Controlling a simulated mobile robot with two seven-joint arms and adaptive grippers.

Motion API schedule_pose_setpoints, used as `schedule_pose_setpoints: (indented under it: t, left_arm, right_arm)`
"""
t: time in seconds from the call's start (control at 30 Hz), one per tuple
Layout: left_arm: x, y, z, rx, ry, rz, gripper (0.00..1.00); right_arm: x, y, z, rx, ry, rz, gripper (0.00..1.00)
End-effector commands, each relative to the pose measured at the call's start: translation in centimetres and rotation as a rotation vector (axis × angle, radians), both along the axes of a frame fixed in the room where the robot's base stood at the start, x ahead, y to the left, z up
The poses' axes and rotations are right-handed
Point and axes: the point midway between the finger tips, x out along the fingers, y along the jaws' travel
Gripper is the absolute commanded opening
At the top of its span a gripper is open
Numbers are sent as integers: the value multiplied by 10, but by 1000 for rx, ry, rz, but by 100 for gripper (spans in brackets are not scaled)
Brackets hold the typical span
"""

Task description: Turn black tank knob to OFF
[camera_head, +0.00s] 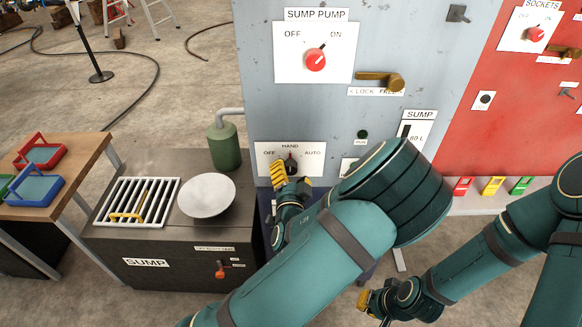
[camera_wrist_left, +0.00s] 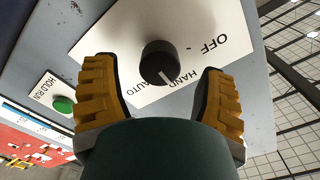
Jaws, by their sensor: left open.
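The black tank knob (camera_head: 291,164) sits on a white plate marked OFF, HAND and AUTO, low on the grey panel. In the left wrist view, the knob (camera_wrist_left: 159,60) has its white mark pointing at HAND. My left gripper (camera_head: 289,177) is at the plate, open, with its yellow fingers on either side of the knob. The wrist view shows my left gripper (camera_wrist_left: 155,72) with a gap between each finger and the knob. My right gripper (camera_head: 372,303) is low in the head view, away from the panel; its opening is unclear.
A red SUMP PUMP knob (camera_head: 316,60) and a brass lever (camera_head: 380,79) are above. A green button (camera_wrist_left: 64,105) sits beside the plate. The sump box (camera_head: 172,236) with a green cylinder (camera_head: 223,147) stands left. A red panel (camera_head: 500,110) is at right.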

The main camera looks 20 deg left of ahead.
Motion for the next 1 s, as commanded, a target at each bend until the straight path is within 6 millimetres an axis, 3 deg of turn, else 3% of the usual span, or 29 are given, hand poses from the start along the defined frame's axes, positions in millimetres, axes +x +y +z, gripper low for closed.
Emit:
schedule_pose_setpoints:
  t: [0.2, 0.57, 0.77, 1.0]
  left_arm:
    - [20, 6, -1, -1, 1, 0, 72]
    - [24, 7, -1, -1, 1, 0, 72]
    - [24, 7, -1, -1, 1, 0, 6]
    - [24, 7, 0, -9, -3, -1, 4]
  right_arm:
    - [0, 0, 0, 0, 0, 0, 0]
    - [0, 0, 0, 0, 0, 0, 0]
    - [0, 0, 0, 0, 0, 0, 0]
    - [0, 0, -1, 0, 0, 0, 0]
